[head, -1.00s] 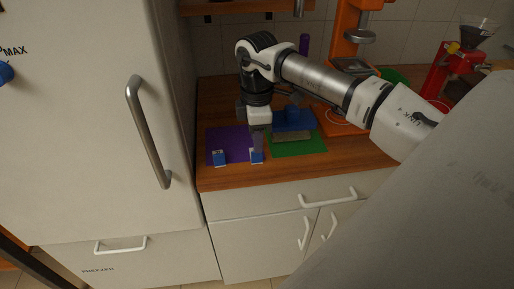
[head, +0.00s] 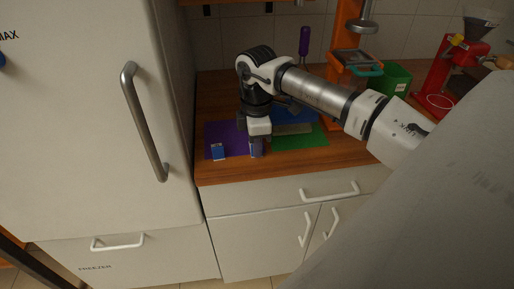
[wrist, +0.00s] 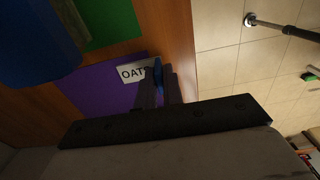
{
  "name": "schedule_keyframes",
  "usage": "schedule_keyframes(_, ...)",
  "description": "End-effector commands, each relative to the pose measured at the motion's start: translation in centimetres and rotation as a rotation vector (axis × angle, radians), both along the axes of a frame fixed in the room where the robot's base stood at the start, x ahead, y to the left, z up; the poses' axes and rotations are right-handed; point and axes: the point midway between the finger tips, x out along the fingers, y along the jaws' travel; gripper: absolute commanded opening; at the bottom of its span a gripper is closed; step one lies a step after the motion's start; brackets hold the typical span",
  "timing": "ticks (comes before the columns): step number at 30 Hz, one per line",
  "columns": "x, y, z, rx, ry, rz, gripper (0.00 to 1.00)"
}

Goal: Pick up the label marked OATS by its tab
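The OATS label (wrist: 132,74) is a white card with dark letters, seen in the wrist view over the edge of the purple mat, with a blue tab (wrist: 157,68) on its right side. My gripper (wrist: 162,82) has its two fingers close together on either side of this tab, with almost no gap, and looks shut on it. In the head view my gripper (head: 257,152) points down at the right part of the mat. A little blue of the label (head: 251,148) shows beside the fingers; the rest is hidden. I cannot tell whether the label touches the mat.
A green mat (head: 310,138) with a blue object (head: 298,114) lies to the right. The fridge (head: 90,120) closes off the left side; an orange machine (head: 345,30) stands behind.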

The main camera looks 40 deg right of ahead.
Motion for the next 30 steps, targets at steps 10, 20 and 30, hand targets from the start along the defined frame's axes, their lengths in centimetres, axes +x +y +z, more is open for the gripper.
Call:
schedule_keyframes(10,0.0,0.0,0.0,0.0,0.0,0.0,0.0)
schedule_keyframes(20,0.0,0.0,1.5,-0.001,0.0,-0.001,0.0)
schedule_keyframes(30,0.0,0.0,3.5,-0.001,-0.001,-0.001,0.0)
